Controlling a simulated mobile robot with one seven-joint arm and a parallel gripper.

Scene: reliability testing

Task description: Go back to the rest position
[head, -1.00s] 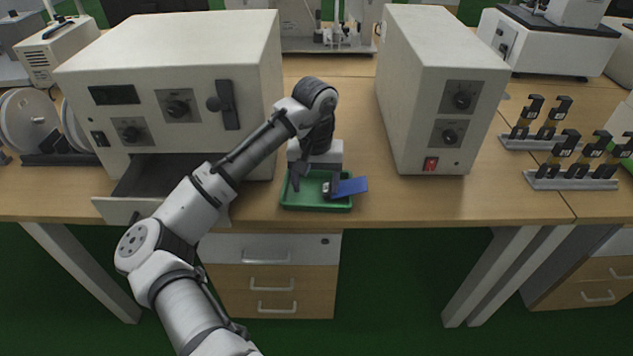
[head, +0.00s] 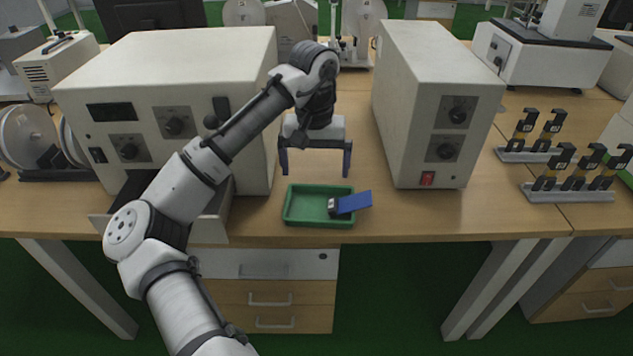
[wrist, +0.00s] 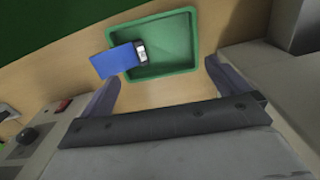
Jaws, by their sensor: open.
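My gripper (head: 316,172) is open and empty in the head view. It is raised above and behind the green tray (head: 290,213), between the two white machines. In the wrist view its two fingers are spread wide (wrist: 166,90), with nothing between them. A small blue object with a black and white end (head: 351,203) lies in the tray, its blue part reaching over the tray's right rim. It also shows in the wrist view (wrist: 115,60), apart from the fingers.
A large white machine (head: 170,75) with an open drawer (head: 212,215) stands left of my gripper, close to my arm. A narrower white machine (head: 425,90) stands to the right. Racks (head: 568,193) with black-topped items are at the right. The table front around the tray is clear.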

